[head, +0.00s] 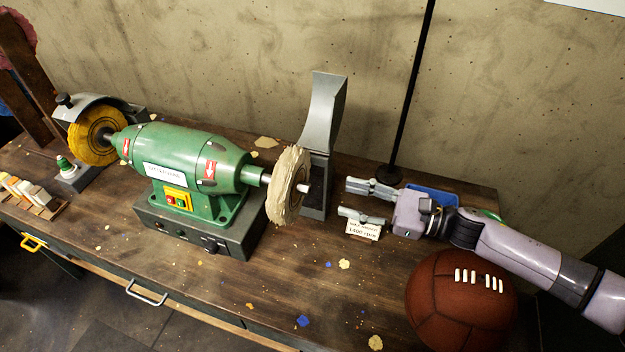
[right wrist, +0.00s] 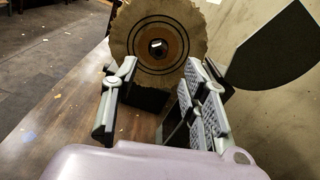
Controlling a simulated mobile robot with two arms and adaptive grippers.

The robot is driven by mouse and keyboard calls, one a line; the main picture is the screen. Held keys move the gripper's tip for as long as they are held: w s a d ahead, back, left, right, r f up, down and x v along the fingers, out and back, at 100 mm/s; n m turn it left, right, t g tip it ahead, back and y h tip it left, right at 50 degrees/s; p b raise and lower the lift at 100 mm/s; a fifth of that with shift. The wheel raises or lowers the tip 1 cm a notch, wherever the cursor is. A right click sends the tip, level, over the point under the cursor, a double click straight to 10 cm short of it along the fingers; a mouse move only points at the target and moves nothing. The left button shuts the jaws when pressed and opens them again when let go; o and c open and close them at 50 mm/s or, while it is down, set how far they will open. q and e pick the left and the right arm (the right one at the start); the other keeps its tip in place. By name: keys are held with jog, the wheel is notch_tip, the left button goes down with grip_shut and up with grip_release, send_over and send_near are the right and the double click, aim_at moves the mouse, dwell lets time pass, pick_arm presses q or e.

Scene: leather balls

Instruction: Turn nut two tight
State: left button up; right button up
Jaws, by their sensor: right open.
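A green buffing machine (head: 180,160) stands on the wooden bench. A pale cloth wheel (head: 287,186) sits on its right shaft, with a short light shaft end (head: 305,188) sticking out. In the right wrist view the cloth wheel (right wrist: 190,25) shows face on, with a small dark-and-light hub or nut (right wrist: 157,45) at its centre. No number marks it. My right gripper (head: 349,199) is open and empty, right of the shaft end and apart from it, fingers pointing at the hub. My left gripper is not in view.
A yellow wheel (head: 92,137) is on the machine's left end. A grey guard (head: 322,130) stands behind the cloth wheel. A small card (head: 362,231) is below my right gripper. A brown leather ball (head: 455,305) is at front right, below my arm. A blue tray (head: 432,195) lies behind it.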

aim_at(310, 188)
jog(key=p+x, duration=0.2)
jog(key=x, duration=0.6)
jog(key=shift+p, duration=0.35)
jog(key=shift+w+a, duration=0.1)
jog(key=shift+a, duration=0.35)
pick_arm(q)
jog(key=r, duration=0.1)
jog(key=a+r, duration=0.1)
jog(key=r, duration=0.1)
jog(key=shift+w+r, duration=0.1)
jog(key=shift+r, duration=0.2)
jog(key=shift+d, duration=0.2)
pick_arm(e)
jog(key=shift+c, duration=0.3)
grip_shut()
